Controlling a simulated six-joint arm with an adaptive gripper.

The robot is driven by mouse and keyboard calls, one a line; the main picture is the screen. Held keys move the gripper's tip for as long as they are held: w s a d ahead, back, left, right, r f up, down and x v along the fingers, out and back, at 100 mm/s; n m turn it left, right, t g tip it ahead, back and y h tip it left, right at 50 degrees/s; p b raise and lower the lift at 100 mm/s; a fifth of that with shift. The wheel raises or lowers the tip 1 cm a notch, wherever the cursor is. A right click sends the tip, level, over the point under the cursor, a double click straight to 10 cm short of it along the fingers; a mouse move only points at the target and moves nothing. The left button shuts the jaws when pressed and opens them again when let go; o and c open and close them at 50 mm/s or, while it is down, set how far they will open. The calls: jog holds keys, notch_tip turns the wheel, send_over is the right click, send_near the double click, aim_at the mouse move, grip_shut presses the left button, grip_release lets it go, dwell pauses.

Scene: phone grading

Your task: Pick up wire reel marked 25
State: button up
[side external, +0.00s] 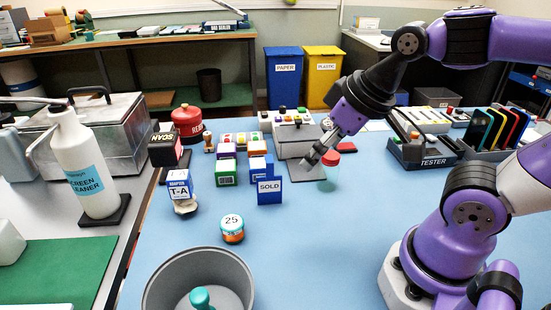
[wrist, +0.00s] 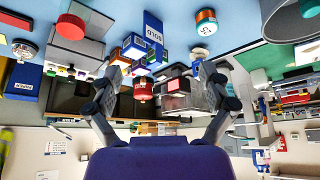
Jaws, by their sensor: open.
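The wire reel marked 25 (side external: 232,230) stands on the blue table, with an orange and teal side and a white top bearing the number. It sits between the grey bin and the SOLD sign. In the wrist view the reel (wrist: 205,22) shows at the top, right of centre, with the scene upside down. My gripper (side external: 318,158) is open and empty, above the table to the right of and behind the reel, well apart from it. In the wrist view my gripper (wrist: 158,68) has its two fingers spread wide.
A blue SOLD sign (side external: 270,191) stands between my gripper and the reel. A red-lidded clear jar (side external: 331,172) is close by my gripper. A grey round bin (side external: 160,290) stands in front of the reel. An ADAPTER box (side external: 179,185) is behind it. Table right of the reel is clear.

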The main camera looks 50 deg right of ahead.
aim_at(234, 223)
jog(key=w+a+f+n, duration=0.1)
jog(key=w+a+f, duration=0.2)
jog(key=w+a+f+n+g, duration=0.1)
jog(key=w+a+f, duration=0.2)
jog(key=f, duration=0.1)
jog(key=w+a+f+y, duration=0.1)
jog(key=w+a+f, duration=0.2)
jog(key=f, duration=0.1)
jog(key=shift+w+f+n, duration=0.15)
jog(key=shift+w+n, duration=0.15)
jog(key=shift+n, duration=0.1)
jog(key=shift+a+x, duration=0.15)
jog(key=shift+x, duration=1.3)
jog(key=shift+a+x, duration=0.1)
jog(key=shift+x, duration=1.35)
jog(key=c, duration=1.2)
